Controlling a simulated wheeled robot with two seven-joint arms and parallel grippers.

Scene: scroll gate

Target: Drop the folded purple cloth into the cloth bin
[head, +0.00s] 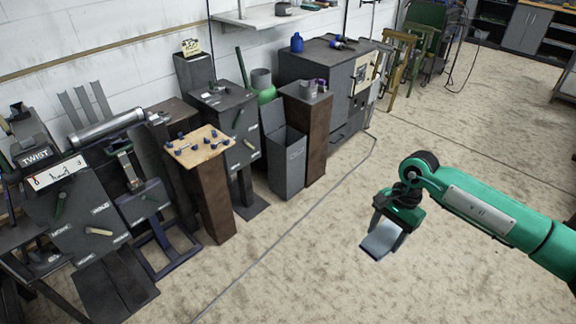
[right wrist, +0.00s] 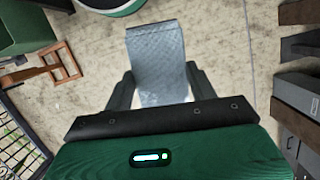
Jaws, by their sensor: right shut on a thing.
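My right gripper (head: 387,222) is shut on a folded cloth (head: 380,241), held in the air over the open floor at the right of the head view. The cloth looks grey-blue rather than clearly purple. In the right wrist view the cloth (right wrist: 157,55) is between the two fingers and sticks out past them. A tall grey open-topped bin (head: 285,165) with small lettering on its front stands near the wall, left of and apart from the gripper. It looks like the cloth bin, but I cannot read the lettering. My left gripper is not in view.
A brown pedestal (head: 316,133) with small purple-grey items stands right beside the bin. A dark cabinet (head: 328,68) is behind it. A wooden-topped stand (head: 214,200) with blue pieces is to the left. Bare floor (head: 310,240) lies between my gripper and the bin.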

